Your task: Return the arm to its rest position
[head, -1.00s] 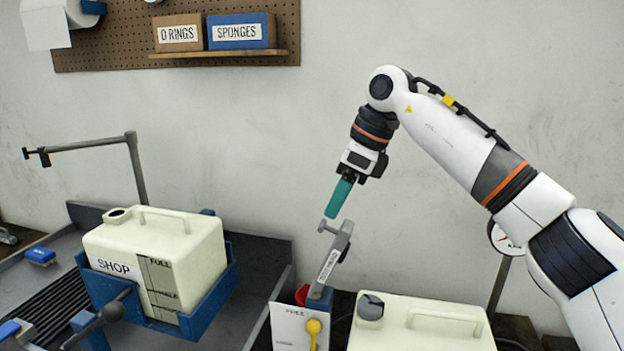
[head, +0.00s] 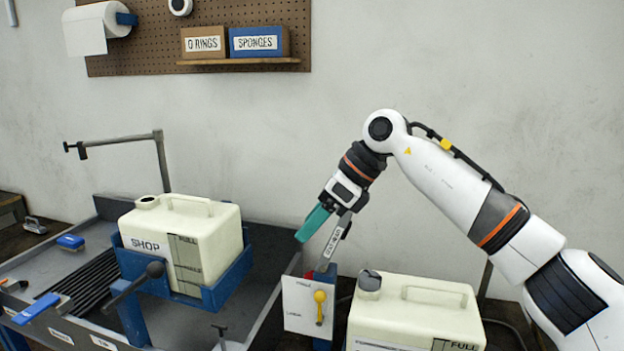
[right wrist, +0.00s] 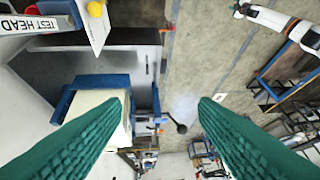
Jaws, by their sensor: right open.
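My right arm (head: 455,190) comes in from the right in the head view. Its gripper (head: 306,232) has teal fingers that point down and left, in front of the test head stand (head: 334,242). In the right wrist view the two teal fingers (right wrist: 160,115) are spread wide apart with nothing between them, so the gripper is open and empty. Below them the right wrist view shows part of the cream SHOP tank's blue cradle (right wrist: 100,82) and the floor. My left gripper is not in view.
The SHOP tank (head: 205,243) sits in a blue cradle on the grey tray at left. A second cream tank (head: 415,318) stands at lower right. A white panel with a yellow lever (head: 320,305) stands between them. A bent grey post (head: 160,165) rises behind the tray.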

